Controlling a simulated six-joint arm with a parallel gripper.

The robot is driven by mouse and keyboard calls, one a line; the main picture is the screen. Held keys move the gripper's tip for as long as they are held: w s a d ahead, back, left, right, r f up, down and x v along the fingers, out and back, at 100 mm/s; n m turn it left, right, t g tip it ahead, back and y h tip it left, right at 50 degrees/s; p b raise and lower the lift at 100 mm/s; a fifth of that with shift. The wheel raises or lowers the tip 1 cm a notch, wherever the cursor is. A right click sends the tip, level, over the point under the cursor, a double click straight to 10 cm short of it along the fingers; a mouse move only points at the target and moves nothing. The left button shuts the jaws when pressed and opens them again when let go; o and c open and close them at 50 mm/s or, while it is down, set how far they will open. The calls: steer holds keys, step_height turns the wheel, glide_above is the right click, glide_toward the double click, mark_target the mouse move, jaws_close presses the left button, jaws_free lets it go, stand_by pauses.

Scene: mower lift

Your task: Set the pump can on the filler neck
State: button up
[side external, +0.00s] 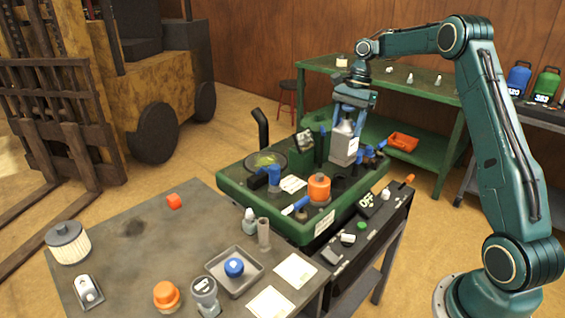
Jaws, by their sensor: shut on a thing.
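My gripper (348,118) points down above the green mower deck. Its blue fingers are shut on a grey can (343,150) with a pale top and a small label, which I take to be the pump can. The can hangs roughly upright over the right rear part of the deck. Whether its bottom touches anything is hard to tell. I cannot pick out the filler neck for certain; small dark and blue fittings (372,152) stand close to the can's right side, and the can may hide others.
The green mower deck (231,201) carries an orange-capped cylinder (319,189), a blue fitting (273,177) and a black upright pipe (260,128). The grey table (130,262) in front holds a tray (252,276) and loose parts. A green bench (310,66) stands behind. A forklift (150,80) is at left.

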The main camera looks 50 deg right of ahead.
steer(key=shift+f, duration=0.15)
steer(key=shift+f, duration=2.45)
steer(key=shift+f, duration=0.4)
steer(key=shift+f, duration=0.35)
steer(key=shift+f, duration=0.3)
steer(key=o, duration=1.7)
steer(key=shift+o, duration=0.2)
